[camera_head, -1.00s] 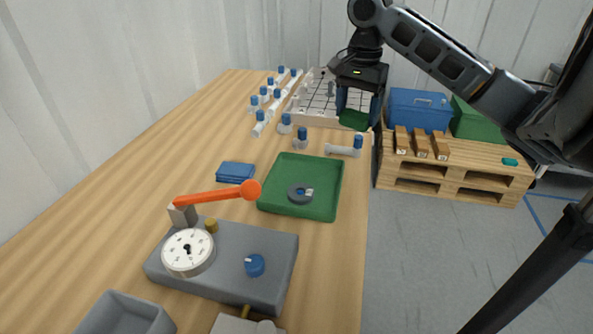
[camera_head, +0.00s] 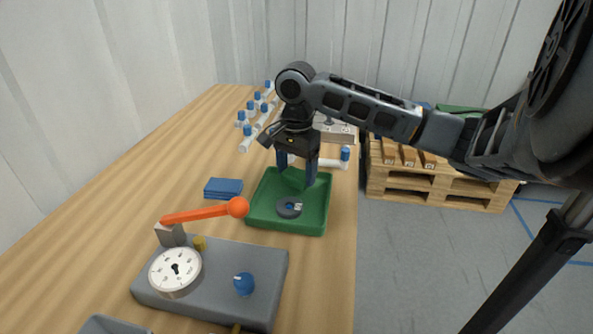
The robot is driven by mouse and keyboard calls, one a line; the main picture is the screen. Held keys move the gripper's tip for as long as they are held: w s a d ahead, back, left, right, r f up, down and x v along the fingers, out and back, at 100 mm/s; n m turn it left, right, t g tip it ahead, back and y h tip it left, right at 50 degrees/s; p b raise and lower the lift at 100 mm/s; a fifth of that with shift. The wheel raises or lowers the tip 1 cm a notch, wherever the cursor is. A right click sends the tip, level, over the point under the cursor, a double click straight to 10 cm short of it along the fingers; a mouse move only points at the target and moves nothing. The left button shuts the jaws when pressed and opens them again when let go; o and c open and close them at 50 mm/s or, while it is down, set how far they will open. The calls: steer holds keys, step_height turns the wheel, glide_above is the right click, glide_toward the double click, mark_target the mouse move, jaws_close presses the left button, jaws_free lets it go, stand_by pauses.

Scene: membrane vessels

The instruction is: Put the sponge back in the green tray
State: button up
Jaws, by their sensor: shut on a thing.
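The green tray (camera_head: 313,218) lies on the wooden table, with a dark ring-shaped part (camera_head: 288,207) inside it. My gripper (camera_head: 296,182) points down over the back part of the tray. It is shut on the dark green sponge (camera_head: 293,178), which shows between the two blue-grey fingers. The sponge's green blends with the tray, so I cannot tell whether it touches the tray floor or hangs just above it.
A folded blue cloth or pad (camera_head: 223,188) lies left of the tray. A grey unit with a dial (camera_head: 260,262) and an orange-knobbed lever (camera_head: 208,213) stands in front. Blue-capped fittings stand behind. A pallet (camera_head: 435,188) is right of the table.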

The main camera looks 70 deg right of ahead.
mark_target(297, 173)
steer(key=shift+f, duration=0.3)
steer(key=shift+f, duration=0.1)
steer(key=o, duration=1)
step_height(297, 173, up, 12)
steer(key=shift+r+p, duration=0.15)
steer(key=shift+p, duration=0.35)
